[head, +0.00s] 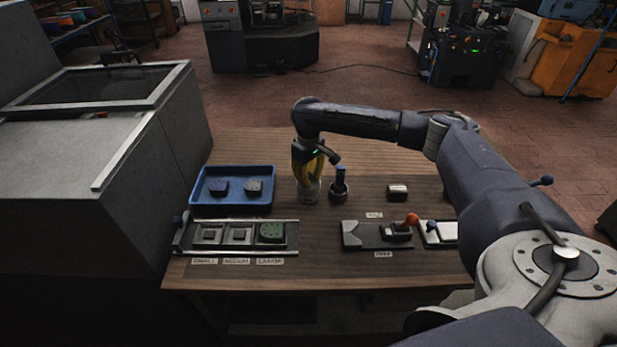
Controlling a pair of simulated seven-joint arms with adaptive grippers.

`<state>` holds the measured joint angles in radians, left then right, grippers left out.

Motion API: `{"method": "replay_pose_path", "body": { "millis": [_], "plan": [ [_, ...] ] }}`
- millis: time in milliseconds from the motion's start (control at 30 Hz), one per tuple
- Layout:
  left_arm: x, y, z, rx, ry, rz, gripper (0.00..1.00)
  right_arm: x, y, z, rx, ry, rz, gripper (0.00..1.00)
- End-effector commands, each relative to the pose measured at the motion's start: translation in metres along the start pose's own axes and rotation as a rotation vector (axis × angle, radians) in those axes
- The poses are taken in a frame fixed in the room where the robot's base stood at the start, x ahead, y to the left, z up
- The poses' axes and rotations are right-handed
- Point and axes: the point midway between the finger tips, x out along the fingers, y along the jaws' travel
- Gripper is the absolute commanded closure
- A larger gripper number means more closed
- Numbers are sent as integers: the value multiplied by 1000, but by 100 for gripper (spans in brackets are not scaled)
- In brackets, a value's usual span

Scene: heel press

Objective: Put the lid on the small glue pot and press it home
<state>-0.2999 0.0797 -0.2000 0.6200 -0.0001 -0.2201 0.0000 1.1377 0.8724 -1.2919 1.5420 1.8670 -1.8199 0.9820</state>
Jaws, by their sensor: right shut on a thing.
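My right gripper (307,177), with yellow sides, points down over the middle of the table. It is shut on the lid, which its fingers mostly hide. My left gripper is not in view.
A dark round holder with a blue-topped upright piece (340,183) stands close right of the gripper. A silver cylinder (397,191) lies farther right. A blue tray (232,204) and a labelled fixture (292,241) are left. A red-knobbed lever fixture (365,235) sits front right.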

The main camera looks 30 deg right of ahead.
Motion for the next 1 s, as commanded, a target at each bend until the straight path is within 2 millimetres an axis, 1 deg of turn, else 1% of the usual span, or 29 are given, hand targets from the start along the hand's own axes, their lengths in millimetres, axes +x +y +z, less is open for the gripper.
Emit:
{"method": "replay_pose_path", "body": {
  "millis": [1000],
  "plan": [
    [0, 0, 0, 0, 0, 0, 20, 13, 0, 0, -1, -1, 0, 100]
  ]
}}
